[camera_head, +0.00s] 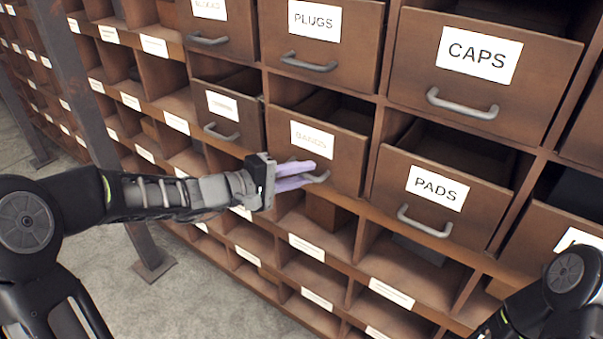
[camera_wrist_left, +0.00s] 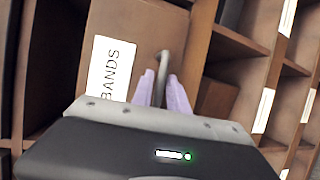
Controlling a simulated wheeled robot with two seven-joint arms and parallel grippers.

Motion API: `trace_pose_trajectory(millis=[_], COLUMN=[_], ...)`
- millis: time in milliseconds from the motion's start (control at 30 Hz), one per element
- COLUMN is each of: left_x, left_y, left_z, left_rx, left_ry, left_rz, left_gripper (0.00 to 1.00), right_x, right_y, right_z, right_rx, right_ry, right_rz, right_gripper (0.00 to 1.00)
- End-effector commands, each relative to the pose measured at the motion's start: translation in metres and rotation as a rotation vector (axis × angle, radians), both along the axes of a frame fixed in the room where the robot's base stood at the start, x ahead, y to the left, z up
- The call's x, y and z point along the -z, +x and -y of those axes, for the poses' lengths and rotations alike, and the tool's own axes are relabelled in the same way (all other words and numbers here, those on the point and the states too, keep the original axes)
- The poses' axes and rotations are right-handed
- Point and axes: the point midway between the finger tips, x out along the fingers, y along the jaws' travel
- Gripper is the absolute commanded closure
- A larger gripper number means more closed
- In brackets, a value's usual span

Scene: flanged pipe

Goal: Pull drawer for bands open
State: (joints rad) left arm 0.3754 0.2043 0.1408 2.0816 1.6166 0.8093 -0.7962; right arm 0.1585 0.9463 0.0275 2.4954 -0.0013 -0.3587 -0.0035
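The bands drawer (camera_head: 318,142) has a brown front, a white label reading BANDS and a grey curved handle (camera_head: 318,177). It stands partly out, with its dark inside showing over the front. In the left wrist view the BANDS label (camera_wrist_left: 110,68) is turned sideways, with the handle (camera_wrist_left: 162,70) to its right. My left gripper (camera_head: 312,172) has pale purple fingers at the handle. In the left wrist view the fingers (camera_wrist_left: 162,88) lie on either side of the handle bar, closely around it. My right gripper is out of view; only part of my right arm shows at lower right.
The PADS drawer (camera_head: 438,192) and CAPS drawer (camera_head: 485,65) stand out at the right. The PLUGS drawer (camera_head: 318,40) is above, and a smaller drawer (camera_head: 225,112) is at the left. Open compartments with white labels lie below. A grey post (camera_head: 85,90) stands at the left.

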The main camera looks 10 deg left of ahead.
Motion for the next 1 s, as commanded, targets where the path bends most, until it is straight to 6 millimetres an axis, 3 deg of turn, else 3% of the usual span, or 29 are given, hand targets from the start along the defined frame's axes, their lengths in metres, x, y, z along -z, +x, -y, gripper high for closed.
trace_pose_trajectory(millis=[267,1000], left_x=[0.0001,0.0005], left_y=[-0.0003,-0.0005], left_z=[-0.0001,-0.0002], left_rx=[0.000,0.001], left_ry=[0.000,0.000], left_rz=[0.000,-0.001], left_gripper=[1.00,1.00], right_x=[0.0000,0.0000], right_y=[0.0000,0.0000], right_z=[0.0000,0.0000], right_rx=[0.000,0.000], right_ry=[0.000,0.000], right_rz=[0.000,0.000], right_gripper=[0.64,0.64])
